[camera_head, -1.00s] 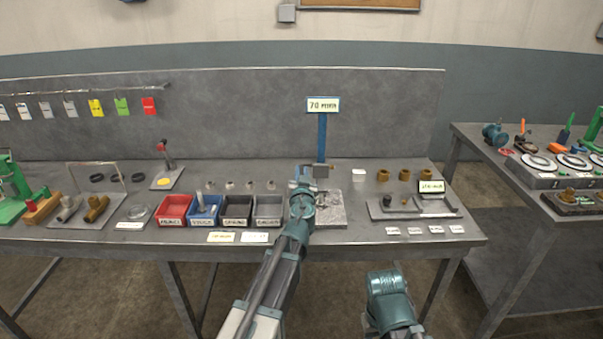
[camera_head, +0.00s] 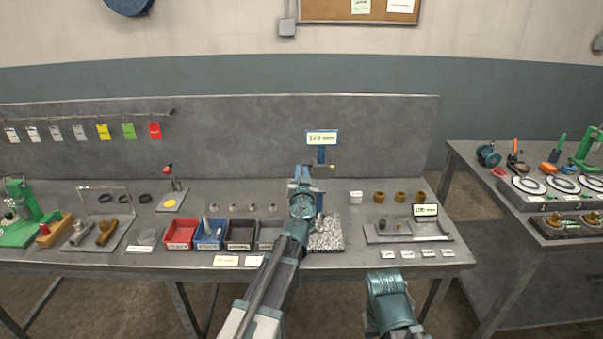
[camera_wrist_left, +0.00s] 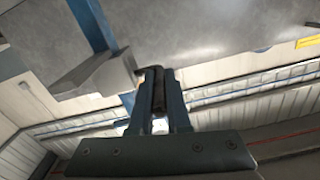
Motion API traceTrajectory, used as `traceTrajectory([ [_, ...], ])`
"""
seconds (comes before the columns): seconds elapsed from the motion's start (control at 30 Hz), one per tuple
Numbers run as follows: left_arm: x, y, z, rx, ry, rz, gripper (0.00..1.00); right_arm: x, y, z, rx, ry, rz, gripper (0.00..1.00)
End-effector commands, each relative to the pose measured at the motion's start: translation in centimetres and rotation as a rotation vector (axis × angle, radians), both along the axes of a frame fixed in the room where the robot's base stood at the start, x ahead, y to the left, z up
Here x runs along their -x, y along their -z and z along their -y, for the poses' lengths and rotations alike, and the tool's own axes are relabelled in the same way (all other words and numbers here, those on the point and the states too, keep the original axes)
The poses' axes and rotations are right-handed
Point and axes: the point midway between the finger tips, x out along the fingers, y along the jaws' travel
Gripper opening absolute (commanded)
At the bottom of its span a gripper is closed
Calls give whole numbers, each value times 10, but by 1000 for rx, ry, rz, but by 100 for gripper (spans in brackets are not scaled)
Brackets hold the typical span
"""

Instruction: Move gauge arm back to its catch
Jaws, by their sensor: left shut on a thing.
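The gauge's blue post (camera_head: 321,153) stands at the back of the bench with a sign (camera_head: 322,138) on top, which seems to read 170. My left gripper (camera_head: 302,172) is at the post's left side, with its arm across the bench front. In the left wrist view its fingers (camera_wrist_left: 158,100) are shut on a dark, rod-like handle (camera_wrist_left: 157,86), which I take as part of the gauge arm. A grey block (camera_wrist_left: 95,77) and the blue post (camera_wrist_left: 92,25) show beside it. The catch cannot be made out.
A speckled grey plate (camera_head: 327,234) lies below the gauge. A red bin (camera_head: 181,233), a blue bin (camera_head: 209,233) and dark bins stand left of my arm. Brass pieces (camera_head: 398,197) and a grey tray (camera_head: 445,234) are on the right. A second bench stands farther right.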

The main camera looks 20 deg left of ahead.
Motion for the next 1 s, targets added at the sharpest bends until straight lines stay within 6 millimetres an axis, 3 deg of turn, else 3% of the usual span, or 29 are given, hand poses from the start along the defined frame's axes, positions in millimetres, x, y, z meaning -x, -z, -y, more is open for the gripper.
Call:
traceTrajectory([
  [0.27, -1, 0, 0, -3, 0, 0, 0, 0, 0, 0, 0, 0, 0, 49],
  [0.3, -1, 0, 0, -3, 0, 0, 22, 0, 0, 0, 0, 0, 0, 49],
  [0.43, -1, 0, -1, -3, 0, 0, 45, 0, 0, 0, 0, 0, 0, 49],
  [0.77, 0, 0, 0, -2, 0, 0, 45, 0, 0, 0, 0, 0, 0, 49],
  [1.0, 15, 0, 2, -2, -1, 0, 45, 0, 0, 0, 0, 0, 0, 49],
])
